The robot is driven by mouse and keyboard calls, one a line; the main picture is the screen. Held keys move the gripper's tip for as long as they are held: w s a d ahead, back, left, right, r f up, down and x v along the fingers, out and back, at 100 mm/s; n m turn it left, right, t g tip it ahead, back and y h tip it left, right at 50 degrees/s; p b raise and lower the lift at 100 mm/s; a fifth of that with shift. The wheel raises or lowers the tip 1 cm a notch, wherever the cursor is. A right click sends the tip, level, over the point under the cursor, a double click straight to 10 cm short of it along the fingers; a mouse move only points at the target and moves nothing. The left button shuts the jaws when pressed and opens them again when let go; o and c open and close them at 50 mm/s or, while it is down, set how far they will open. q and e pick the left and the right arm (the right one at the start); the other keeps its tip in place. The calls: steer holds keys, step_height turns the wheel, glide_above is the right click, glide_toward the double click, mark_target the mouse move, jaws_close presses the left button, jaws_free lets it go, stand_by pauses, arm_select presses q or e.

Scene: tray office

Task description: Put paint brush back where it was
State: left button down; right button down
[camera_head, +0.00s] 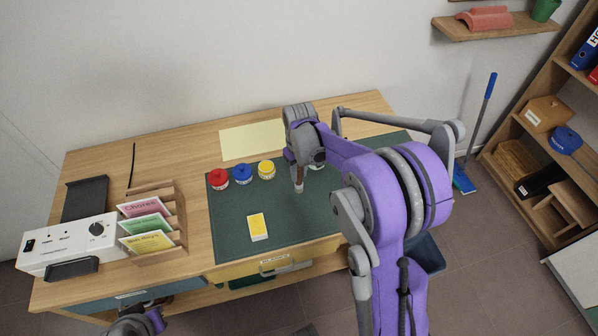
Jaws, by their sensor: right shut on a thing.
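My right gripper (294,158) is over the dark green mat (232,213) on the wooden desk, pointing down. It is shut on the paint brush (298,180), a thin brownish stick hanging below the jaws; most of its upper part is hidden. I cannot tell whether its lower end touches the mat. Red (218,179), blue (243,174) and yellow (266,169) paint jars stand in a row left of the brush. A whitish jar (317,167) is partly hidden behind my right arm. Part of my left arm shows at the bottom left; its fingers are not visible.
A pale yellow sheet (252,138) lies behind the jars. A card rack (165,203) and a white device (67,243) occupy the desk's left side. Shelves (520,120) stand at right.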

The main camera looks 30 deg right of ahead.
steer(key=c, duration=0.7)
jaws_free()
steer(key=shift+f, duration=0.15)
step_height(320, 180, up, 12)
steer(key=shift+f+p, duration=0.1)
steer(key=shift+p, duration=0.4)
steer(key=shift+s+a+r, duration=0.1)
steer(key=shift+s+r, duration=0.05)
steer(key=shift+r, duration=0.1)
steer(key=s+a+f+t, duration=0.1)
steer(key=s+a, duration=0.2)
steer(key=s, duration=0.4)
steer(key=s+a+f+t, duration=0.1)
steer(key=s+a+t, duration=0.1)
steer(key=s, duration=0.4)
steer(key=s+a+f+m+t, duration=0.1)
steer(key=s+a+t, duration=0.1)
steer(key=s+a, duration=0.3)
steer(key=shift+s+a+f, duration=0.1)
steer(key=shift+s, duration=1.2)
